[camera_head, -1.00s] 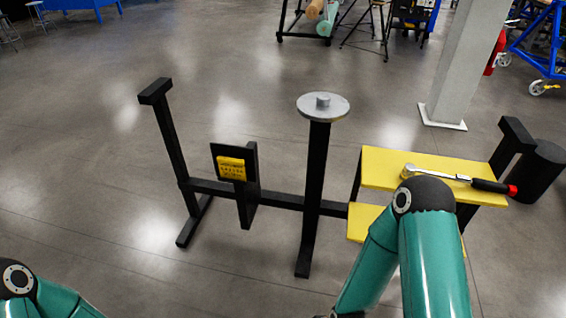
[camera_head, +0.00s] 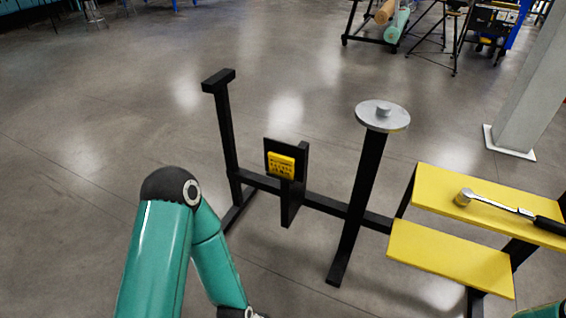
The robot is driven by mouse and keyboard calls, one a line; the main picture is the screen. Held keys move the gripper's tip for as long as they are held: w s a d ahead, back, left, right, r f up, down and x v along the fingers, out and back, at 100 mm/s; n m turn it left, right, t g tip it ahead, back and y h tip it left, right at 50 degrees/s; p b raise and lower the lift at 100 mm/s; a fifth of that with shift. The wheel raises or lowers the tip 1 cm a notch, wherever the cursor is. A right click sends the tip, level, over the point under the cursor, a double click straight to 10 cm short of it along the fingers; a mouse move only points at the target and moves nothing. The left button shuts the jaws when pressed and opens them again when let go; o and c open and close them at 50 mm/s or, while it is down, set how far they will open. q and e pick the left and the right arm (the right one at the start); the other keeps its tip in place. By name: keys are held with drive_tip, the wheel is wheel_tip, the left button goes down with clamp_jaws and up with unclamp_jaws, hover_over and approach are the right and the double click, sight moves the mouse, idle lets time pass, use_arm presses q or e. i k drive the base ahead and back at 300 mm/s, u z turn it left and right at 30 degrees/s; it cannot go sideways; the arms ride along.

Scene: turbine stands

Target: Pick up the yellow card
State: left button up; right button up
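The yellow card (camera_head: 281,165) shows dark print and sits on the front of a small black plate (camera_head: 301,150) on the black turbine stand (camera_head: 329,204). My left arm stands in the lower left of the head view, bent at a dark joint, with its forearm running down to the bottom edge. My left gripper is below the picture, so its fingers are hidden. Only a small bit of my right arm shows at the bottom right corner, and my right gripper is out of view. Nothing of mine touches the card.
A round grey disc (camera_head: 382,116) tops a post right of the card. Two yellow shelves (camera_head: 450,257) stand at the right, the upper one bearing a ratchet wrench (camera_head: 500,206). A grey pillar (camera_head: 531,95) stands behind them. The floor left of the stand is clear.

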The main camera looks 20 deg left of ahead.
sight(282, 165)
drive_tip(key=z, duration=0.1)
drive_tip(key=i, duration=1)
drive_tip(key=u, duration=0.1)
